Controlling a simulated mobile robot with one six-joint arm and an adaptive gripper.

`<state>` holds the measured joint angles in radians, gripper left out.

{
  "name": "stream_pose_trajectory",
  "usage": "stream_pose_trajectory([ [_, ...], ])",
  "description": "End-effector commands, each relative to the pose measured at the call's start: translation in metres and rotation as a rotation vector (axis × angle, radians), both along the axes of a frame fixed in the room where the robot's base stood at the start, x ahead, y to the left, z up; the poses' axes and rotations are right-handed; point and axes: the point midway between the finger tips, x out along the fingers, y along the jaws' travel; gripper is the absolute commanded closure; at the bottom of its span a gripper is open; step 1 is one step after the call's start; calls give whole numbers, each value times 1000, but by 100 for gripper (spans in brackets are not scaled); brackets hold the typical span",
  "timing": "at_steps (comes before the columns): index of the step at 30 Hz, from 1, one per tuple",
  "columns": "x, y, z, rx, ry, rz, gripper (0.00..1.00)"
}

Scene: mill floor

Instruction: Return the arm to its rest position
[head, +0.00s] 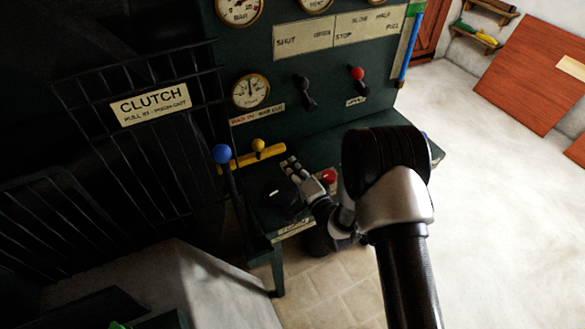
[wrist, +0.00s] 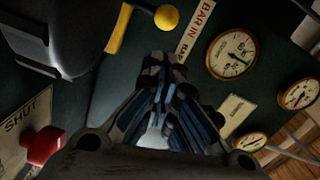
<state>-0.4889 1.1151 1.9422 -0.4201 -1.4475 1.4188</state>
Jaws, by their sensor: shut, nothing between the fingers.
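My gripper (head: 291,168) hangs over the low shelf of the dark green control stand, at the end of my bent arm. Its fingers are together and hold nothing. In the wrist view the closed fingers (wrist: 168,65) point toward the green panel. A yellow bar with a yellow ball knob (head: 258,145) is just beyond and left of the fingertips in the head view. The knob also shows at the top of the wrist view (wrist: 167,18). A red knob (head: 328,176) is close to the right of the gripper, partly hidden behind my arm.
A lever with a blue ball (head: 221,153) stands left of the gripper. The panel carries gauges (head: 250,91), a black-handled lever (head: 304,86) and a red-ball lever (head: 358,74). A barred guard with a CLUTCH sign (head: 150,104) is at left. Open floor (head: 490,200) lies right.

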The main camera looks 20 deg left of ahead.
Motion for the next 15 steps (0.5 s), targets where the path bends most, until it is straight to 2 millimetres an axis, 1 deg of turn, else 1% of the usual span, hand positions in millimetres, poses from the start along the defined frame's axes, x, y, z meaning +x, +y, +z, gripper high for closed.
stream_pose_trajectory([
  [4, -5, -7, 0, 0, 0, 0, 100],
  [15, -6, -7, 0, 0, 0, 0, 100],
])
